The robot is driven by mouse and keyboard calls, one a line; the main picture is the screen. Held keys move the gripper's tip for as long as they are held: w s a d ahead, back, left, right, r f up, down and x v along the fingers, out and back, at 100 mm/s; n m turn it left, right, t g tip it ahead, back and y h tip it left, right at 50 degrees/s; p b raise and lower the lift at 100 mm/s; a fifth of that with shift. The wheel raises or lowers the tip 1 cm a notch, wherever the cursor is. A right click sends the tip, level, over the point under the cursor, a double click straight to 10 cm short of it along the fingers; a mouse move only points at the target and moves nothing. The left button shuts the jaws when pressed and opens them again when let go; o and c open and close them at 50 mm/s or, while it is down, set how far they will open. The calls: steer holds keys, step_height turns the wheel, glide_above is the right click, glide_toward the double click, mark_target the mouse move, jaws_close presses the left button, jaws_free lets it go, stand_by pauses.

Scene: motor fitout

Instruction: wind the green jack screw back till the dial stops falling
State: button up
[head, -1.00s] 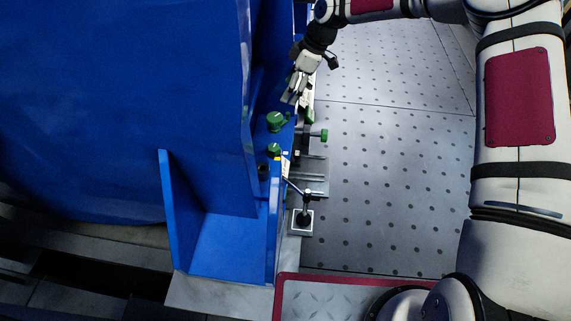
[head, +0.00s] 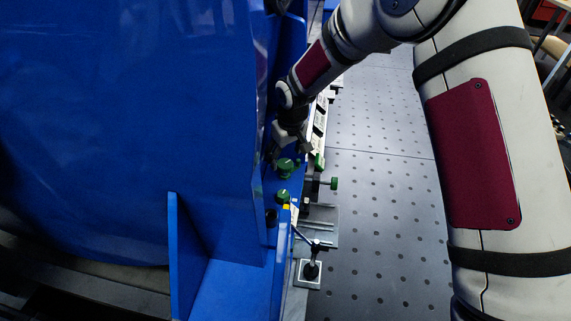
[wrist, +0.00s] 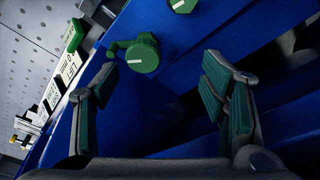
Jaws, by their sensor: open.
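A large green knob (head: 286,168) with a small side piece stands on the blue machine foot. In the wrist view this knob (wrist: 143,54) shows a white line on its top and lies beyond my fingertips, nearer the left finger. A second green knob (head: 283,196) sits closer to the camera; it also shows at the wrist view's top edge (wrist: 183,4). I cannot tell for sure which is the jack screw. My gripper (head: 273,156) is open and empty beside the large knob; in the wrist view its green-padded fingers (wrist: 160,75) are wide apart. No dial face is readable.
A stand with a thin arm on a square base (head: 308,272) is at the foot's front corner. A green side knob (head: 333,183) projects over the dotted floor (head: 375,210). The blue machine body (head: 130,130) walls off the left.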

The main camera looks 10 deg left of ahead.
mark_target(285, 163)
step_height(285, 163, up, 4)
steer(key=m+t, duration=0.2)
steer(key=m, duration=0.4)
steer(key=b+x, duration=0.1)
steer(key=x, duration=0.3)
steer(key=b+x, duration=0.2)
steer(key=x, duration=0.3)
steer(key=b+x, duration=0.2)
steer(key=x, duration=0.2)
steer(key=shift+w+d+f, duration=0.2)
steer(key=shift+d+f, duration=0.15)
steer(key=c, duration=1.1)
